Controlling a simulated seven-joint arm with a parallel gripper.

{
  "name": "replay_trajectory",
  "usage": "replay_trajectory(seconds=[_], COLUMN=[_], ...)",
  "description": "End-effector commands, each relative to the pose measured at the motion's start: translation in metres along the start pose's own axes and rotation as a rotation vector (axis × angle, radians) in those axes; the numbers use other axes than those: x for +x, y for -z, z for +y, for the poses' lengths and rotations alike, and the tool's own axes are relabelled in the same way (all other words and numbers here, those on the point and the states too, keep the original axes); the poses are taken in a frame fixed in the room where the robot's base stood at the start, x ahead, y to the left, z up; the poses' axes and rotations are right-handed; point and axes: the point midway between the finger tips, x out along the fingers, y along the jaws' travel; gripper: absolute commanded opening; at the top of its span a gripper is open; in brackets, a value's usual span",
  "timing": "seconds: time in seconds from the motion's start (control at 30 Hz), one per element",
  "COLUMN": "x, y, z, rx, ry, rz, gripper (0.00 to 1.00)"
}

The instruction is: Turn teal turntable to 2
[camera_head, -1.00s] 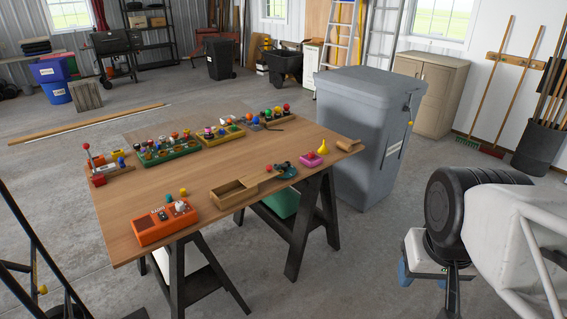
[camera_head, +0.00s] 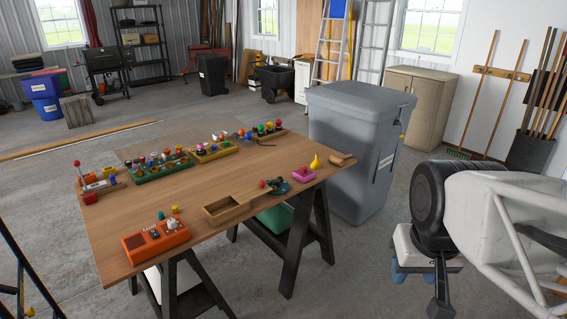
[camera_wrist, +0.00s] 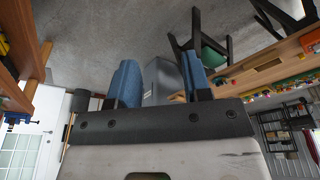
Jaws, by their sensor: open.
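The teal turntable (camera_head: 277,187) is a small dark teal piece near the front right part of the wooden table, with a red ball beside it. Its markings are too small to read. My gripper (camera_head: 426,268) hangs at the right of the head view, off the table and well apart from the turntable. In the wrist view, its two blue fingers (camera_wrist: 160,80) are spread with nothing between them. The turntable cannot be made out in the wrist view.
The wooden table (camera_head: 215,180) also bears an orange radio box (camera_head: 155,240), an open wooden tray (camera_head: 225,210), a pink block (camera_head: 303,175) with a yellow cone, and several knobbed boards. A large grey bin (camera_head: 355,150) stands behind its right end.

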Motion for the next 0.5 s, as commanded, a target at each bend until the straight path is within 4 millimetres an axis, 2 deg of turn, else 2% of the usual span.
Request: replay_trajectory(seconds=[0.5], x=[-0.014], y=[0.114], z=[-0.016], rx=[-0.106], ry=[0.01], rz=[-0.031], gripper=[0.45])
